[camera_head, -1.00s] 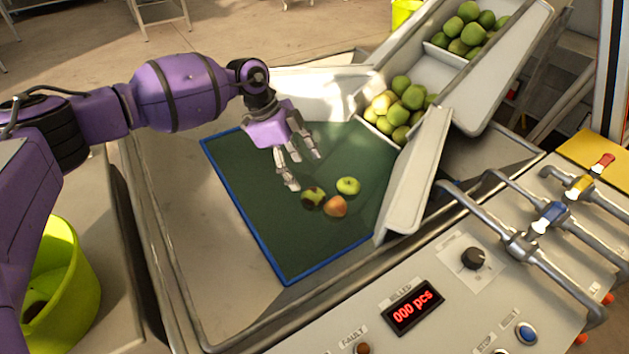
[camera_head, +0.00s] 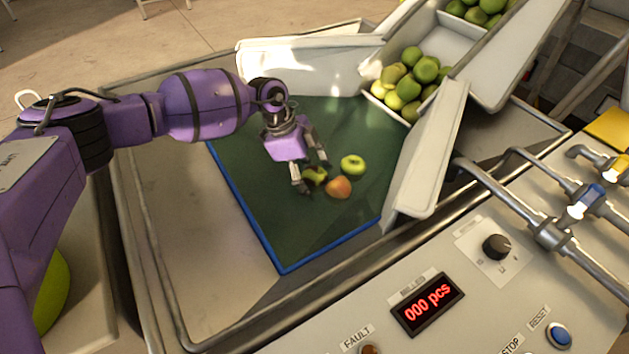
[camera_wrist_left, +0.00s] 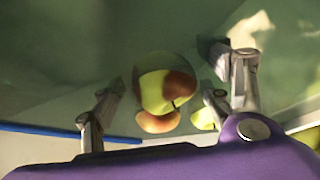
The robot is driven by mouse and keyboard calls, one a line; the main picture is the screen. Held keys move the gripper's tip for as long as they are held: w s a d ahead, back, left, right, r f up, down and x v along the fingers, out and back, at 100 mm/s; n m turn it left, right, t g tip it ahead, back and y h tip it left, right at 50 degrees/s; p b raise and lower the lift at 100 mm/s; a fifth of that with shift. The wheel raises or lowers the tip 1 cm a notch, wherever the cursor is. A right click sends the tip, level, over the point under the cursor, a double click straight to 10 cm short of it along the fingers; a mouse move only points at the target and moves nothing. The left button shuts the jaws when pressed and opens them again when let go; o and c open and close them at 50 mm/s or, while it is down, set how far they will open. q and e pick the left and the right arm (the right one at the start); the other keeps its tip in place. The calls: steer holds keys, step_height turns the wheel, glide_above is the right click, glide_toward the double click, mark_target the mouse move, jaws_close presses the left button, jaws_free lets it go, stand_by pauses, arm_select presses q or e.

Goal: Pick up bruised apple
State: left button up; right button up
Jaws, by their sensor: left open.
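The bruised apple (camera_head: 317,176), yellow-green with brown patches, lies on the dark green mat (camera_head: 300,230). My left gripper (camera_head: 313,177) is open and right over it, with its fingers around the apple and partly hiding it. In the left wrist view the bruised apple (camera_wrist_left: 165,84) sits between the spread fingers (camera_wrist_left: 168,92); I cannot tell whether they touch it. A reddish apple (camera_head: 339,188) and a green apple (camera_head: 352,165) lie close by on the mat. My right gripper is not in view.
A chute (camera_head: 448,49) with several green apples opens onto the mat, beside a pale guide plate (camera_head: 428,150). The control panel (camera_head: 400,280) and metal pipes (camera_head: 510,205) are at the front and right.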

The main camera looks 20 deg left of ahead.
mark_target(313, 172)
arm_select(q)
steer(key=shift+r, duration=0.1)
steer(key=c, duration=1.3)
steer(key=shift+r, duration=0.15)
steer(key=shift+r, duration=0.25)
steer(key=r, duration=0.1)
steer(key=r+p, duration=0.1)
steer(key=r, duration=0.1)
steer(key=shift+s+a+r+p, duration=0.15)
steer(key=shift+s+r+p, duration=0.1)
steer(key=shift+p, duration=0.1)
steer(key=s+r+p, duration=0.1)
steer(key=s+r, duration=0.3)
steer(key=s, duration=0.2)
steer(key=s+a+r+p, duration=0.1)
steer(key=s+r+p, duration=0.1)
steer(key=s+r, duration=0.2)
steer(key=s, duration=0.3)
steer(key=shift+s+r, duration=0.25)
steer(key=shift+r, duration=0.1)
